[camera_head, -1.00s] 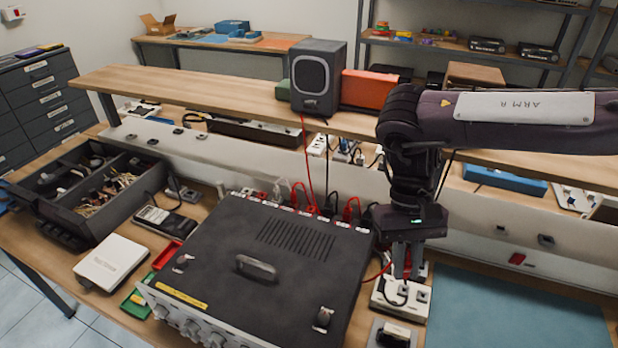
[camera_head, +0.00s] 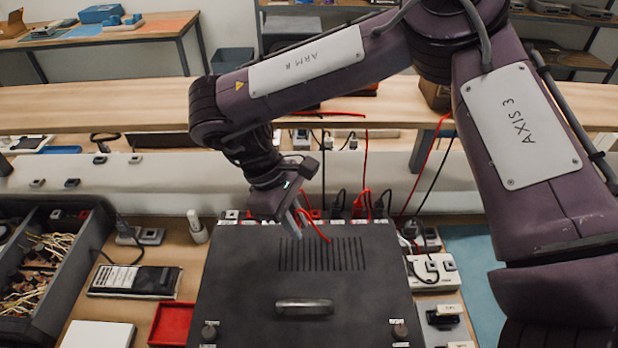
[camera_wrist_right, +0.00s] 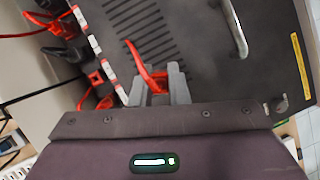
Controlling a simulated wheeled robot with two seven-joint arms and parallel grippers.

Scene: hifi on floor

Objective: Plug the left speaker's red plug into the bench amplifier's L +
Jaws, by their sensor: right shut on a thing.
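The bench amplifier (camera_head: 240,280) is a dark box with a vented top. Along its back edge runs a row of white labels (camera_wrist_right: 95,43), with red plugs (camera_head: 361,203) and black plugs (camera_head: 338,205) behind them. My right gripper (camera_head: 297,228) is above the amplifier's rear top, near the vents, shut on a red plug (camera_wrist_right: 148,74). In the wrist view the plug sticks out between the fingers and is apart from the labelled row. The label letters are too small to read. The left speaker cannot be made out; my right arm covers much of the shelf. My left gripper is out of view.
A wooden shelf (camera_head: 100,108) crosses behind the bench. Red and black cables (camera_head: 436,165) hang from it. A parts tray (camera_head: 85,255), a meter (camera_head: 135,281) and a red tray (camera_head: 172,323) lie left. A power strip (camera_head: 433,272) and a teal mat (camera_head: 480,262) lie right.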

